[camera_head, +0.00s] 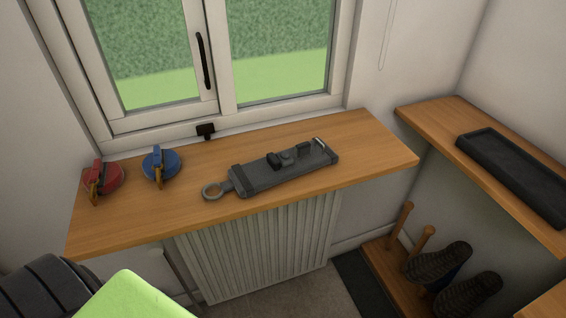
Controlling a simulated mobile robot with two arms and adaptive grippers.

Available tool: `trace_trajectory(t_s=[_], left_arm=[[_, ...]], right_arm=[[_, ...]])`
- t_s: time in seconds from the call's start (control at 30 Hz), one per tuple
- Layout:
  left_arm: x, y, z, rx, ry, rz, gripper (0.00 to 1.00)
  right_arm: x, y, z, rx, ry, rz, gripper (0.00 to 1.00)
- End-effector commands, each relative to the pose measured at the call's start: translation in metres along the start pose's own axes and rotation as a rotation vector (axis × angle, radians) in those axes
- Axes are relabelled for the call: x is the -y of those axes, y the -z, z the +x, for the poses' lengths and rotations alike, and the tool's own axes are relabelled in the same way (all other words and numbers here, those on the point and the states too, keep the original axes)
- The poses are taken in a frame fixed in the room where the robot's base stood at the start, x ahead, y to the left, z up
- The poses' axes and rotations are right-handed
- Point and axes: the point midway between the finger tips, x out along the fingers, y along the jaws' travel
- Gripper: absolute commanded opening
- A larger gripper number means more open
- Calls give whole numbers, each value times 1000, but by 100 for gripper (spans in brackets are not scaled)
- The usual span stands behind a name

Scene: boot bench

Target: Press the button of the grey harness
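The grey harness (262,180) lies on the wooden bench top (215,205) under the window. Neither of my grippers shows in the head view.
A red round item (104,177) and a blue round item (162,163) stand at the left of the bench top. A black tray (512,174) lies on the right shelf (440,112). Boots (440,262) sit on a low rack. A radiator (262,250) is below. The bench's right end is clear.

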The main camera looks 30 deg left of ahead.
Motion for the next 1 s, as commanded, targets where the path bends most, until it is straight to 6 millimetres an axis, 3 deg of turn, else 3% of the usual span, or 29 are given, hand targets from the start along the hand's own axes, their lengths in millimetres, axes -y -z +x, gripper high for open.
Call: trace_trajectory(t_s=[0.13, 0.4, 0.47, 1.0], left_arm=[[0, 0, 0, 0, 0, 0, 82], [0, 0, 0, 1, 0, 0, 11], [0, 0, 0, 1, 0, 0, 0], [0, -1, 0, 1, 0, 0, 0]], right_arm=[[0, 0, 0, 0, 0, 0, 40], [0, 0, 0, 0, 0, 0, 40], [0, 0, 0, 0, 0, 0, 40], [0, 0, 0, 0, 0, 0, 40]])
